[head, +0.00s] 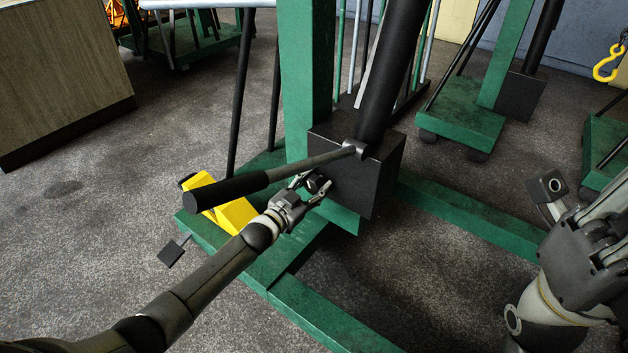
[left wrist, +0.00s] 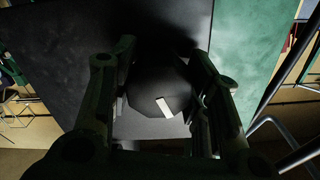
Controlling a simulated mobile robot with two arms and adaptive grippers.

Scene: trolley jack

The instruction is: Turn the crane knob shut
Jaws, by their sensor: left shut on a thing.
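The crane knob (head: 316,183) is a small dark knob on the front of the black pump block (head: 365,180) at the foot of the crane's green post. In the left wrist view the knob (left wrist: 158,85) is a dark faceted shape with a white mark (left wrist: 165,106) at its lower right. My left gripper (head: 313,187) is at the block with its fingers on either side of the knob, shut on it. In the left wrist view its fingers (left wrist: 160,100) flank the knob. My right gripper (head: 575,205) is at the right edge, away from the crane; its fingertips are not clear.
A pump handle (head: 290,172) with a black grip juts out just above my left gripper. A yellow part (head: 225,205) lies on the green base (head: 325,315) to the left. A black cylinder (head: 390,70) rises from the block. More green cranes stand behind.

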